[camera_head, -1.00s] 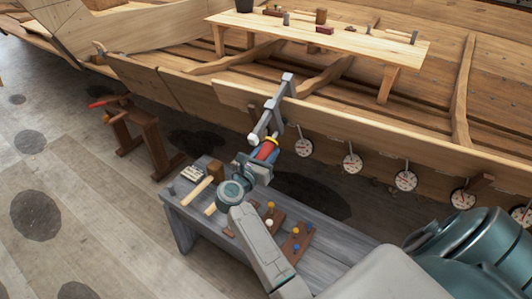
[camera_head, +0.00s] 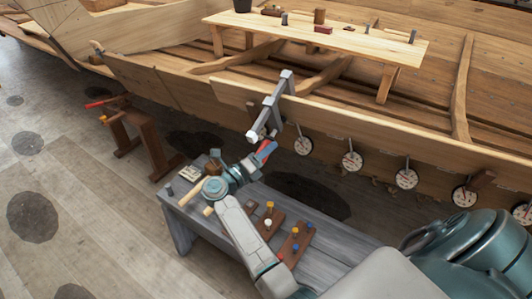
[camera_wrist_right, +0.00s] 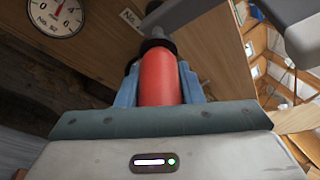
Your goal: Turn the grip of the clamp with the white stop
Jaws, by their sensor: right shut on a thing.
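The clamp (camera_head: 270,105) with the white stop (camera_head: 252,135) hangs over the edge of the hull plank in the head view. Its bar slants down and left from the plank. My right gripper (camera_head: 262,155) is below the clamp, with its fingers on the red grip (camera_head: 266,148). In the right wrist view the red grip (camera_wrist_right: 160,78) stands between the two blue fingers, which are shut on it. The grip's top meets a dark collar and a grey screw. My left gripper is not in view.
Round dials (camera_head: 352,161) hang along the plank to the right of the clamp. A grey bench (camera_head: 330,262) below my right arm holds pegged wooden blocks (camera_head: 296,242) and a mallet (camera_head: 193,191). A wooden trestle (camera_head: 150,137) stands at left.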

